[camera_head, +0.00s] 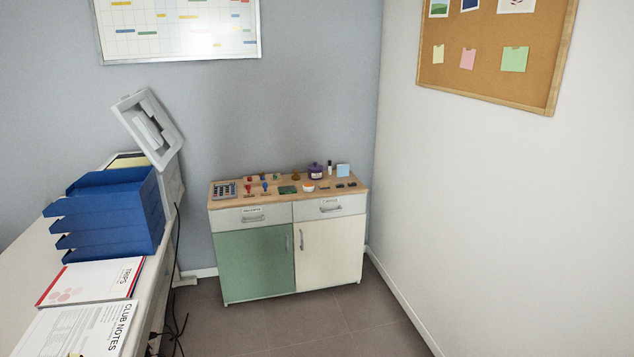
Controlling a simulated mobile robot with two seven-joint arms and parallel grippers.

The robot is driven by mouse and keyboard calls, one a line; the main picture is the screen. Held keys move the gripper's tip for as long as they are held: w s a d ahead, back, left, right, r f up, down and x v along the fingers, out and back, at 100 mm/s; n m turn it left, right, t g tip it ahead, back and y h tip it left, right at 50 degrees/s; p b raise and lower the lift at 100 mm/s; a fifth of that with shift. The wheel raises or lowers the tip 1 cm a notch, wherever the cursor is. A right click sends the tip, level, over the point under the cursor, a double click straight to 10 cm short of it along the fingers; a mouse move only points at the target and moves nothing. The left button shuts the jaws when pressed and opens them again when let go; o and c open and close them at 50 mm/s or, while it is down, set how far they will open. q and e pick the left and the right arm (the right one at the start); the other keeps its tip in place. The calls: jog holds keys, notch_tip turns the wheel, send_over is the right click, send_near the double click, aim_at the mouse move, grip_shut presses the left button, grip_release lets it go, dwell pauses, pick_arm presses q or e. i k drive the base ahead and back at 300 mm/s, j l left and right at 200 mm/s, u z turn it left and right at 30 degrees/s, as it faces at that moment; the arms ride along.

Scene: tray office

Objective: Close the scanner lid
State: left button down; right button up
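The scanner lid (166,152) is a light grey panel with a raised block on its face. It stands up, tilted, above the far end of the desk at the left. The scanner body (172,187) is pale and partly hidden behind the blue letter tray. A strip of its top shows beside the lid. The lid is open, well clear of most of the body's top. Neither of my grippers is in view, and nothing is seen touching the lid.
A blue stacked letter tray (110,215) stands in front of the scanner on the white desk (25,262). Papers (92,281) lie nearer. Dark cables (176,325) hang to the floor. A low cabinet (252,264) with small items stands right; floor before it is clear.

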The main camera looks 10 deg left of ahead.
aim_at(145, 131)
jog(key=i+u, duration=0.3)
jog(key=i, duration=0.5)
jog(key=i+l+u, duration=0.3)
jog(key=i, duration=0.45)
jog(key=i+u, duration=0.3)
jog(key=i, duration=1.35)
